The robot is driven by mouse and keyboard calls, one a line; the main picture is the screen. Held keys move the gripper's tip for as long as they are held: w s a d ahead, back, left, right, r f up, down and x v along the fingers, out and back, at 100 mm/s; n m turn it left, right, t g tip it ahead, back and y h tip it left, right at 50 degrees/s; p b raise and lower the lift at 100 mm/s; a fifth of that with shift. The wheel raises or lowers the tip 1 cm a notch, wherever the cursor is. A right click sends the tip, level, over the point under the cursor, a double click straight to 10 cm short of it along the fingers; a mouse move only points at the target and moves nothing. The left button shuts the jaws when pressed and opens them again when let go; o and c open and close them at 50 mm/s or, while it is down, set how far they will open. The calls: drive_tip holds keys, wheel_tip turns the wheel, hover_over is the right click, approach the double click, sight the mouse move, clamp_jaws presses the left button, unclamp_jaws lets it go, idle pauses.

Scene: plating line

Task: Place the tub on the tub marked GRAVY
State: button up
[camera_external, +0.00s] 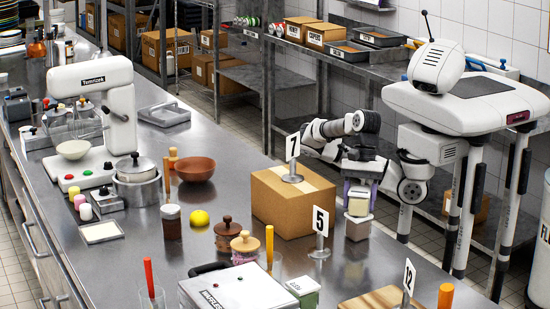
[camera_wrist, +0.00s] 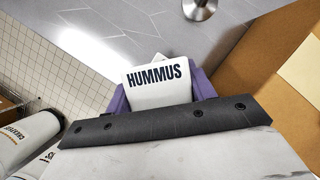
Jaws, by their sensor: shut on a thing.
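My gripper (camera_external: 358,193) has purple fingers and is shut on a small white-lidded tub (camera_external: 357,208). In the wrist view the lid of this held tub (camera_wrist: 155,88) reads HUMMUS, between the purple fingers (camera_wrist: 202,85). In the external view another small tub (camera_external: 357,230), brownish with a pale top, stands on the counter just beneath the held one. I cannot read its marking, nor tell whether the two touch. A pale corner (camera_wrist: 179,57) shows behind the held tub in the wrist view. A tub with a white lid and green side (camera_external: 303,291) stands at the front; its marking is unreadable.
A cardboard box (camera_external: 293,205) with the number 7 sign stands close left of my gripper. The number 5 sign (camera_external: 320,235) stands near the lower tub. The steel counter's (camera_external: 385,255) edge runs close on the right. Jars and a yellow ball (camera_external: 199,218) stand farther left.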

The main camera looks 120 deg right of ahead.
drive_tip(key=shift+f, duration=0.2)
drive_tip(key=o, duration=1.1)
drive_tip(key=shift+r, duration=0.15)
drive_tip(key=shift+r, duration=0.25)
drive_tip(key=v, duration=1.1)
drive_tip(key=shift+s+d+r+p, duration=0.15)
drive_tip(key=shift+r+p, duration=0.15)
